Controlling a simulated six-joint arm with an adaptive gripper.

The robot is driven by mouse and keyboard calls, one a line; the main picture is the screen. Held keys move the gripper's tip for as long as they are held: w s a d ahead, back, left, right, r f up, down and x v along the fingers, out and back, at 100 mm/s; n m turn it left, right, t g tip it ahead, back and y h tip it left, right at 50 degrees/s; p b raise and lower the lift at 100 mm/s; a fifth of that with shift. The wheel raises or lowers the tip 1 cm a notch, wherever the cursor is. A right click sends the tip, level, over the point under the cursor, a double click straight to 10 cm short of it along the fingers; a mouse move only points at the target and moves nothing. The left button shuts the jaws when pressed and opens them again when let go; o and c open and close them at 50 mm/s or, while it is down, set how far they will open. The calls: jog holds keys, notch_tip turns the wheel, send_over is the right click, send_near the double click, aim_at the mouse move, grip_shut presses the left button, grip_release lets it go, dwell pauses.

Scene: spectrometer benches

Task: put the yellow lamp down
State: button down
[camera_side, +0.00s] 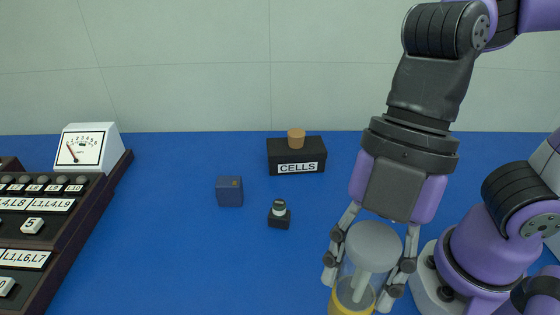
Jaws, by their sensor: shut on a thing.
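The yellow lamp (350,302) is at the bottom right of the side view. It has a pale grey round top, a clear body with a light stem inside, and a yellow band at its lower end, which the picture's bottom edge cuts off. My gripper (366,276) points down and is shut on the lamp, with fingers on both sides of its clear body. The lamp looks roughly upright. Its lower end is out of frame, so I cannot tell whether it touches the bench.
A black CELLS box (296,168) with a cork stands at the back. A keyed panel with a meter (86,148) fills the left. The blue bench (180,260) is clear in front.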

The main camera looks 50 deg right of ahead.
jog(key=shift+s+d+f+n, duration=0.2)
jog(key=shift+d+f+n, duration=0.3)
jog(key=shift+d+f, duration=0.05)
jog(key=shift+w+d+f, duration=0.6)
jog(key=shift+w+f, duration=1)
jog(key=shift+f, duration=0.1)
jog(key=shift+w+d+f, duration=0.65)
jog(key=shift+w+f, duration=1)
jog(key=shift+f, duration=0.05)
jog(key=shift+w+d+f, duration=0.6)
jog(key=shift+w+f, duration=1)
jog(key=shift+f, duration=0.1)
jog(key=shift+f, duration=0.2)
jog(key=shift+c, duration=2)
grip_release()
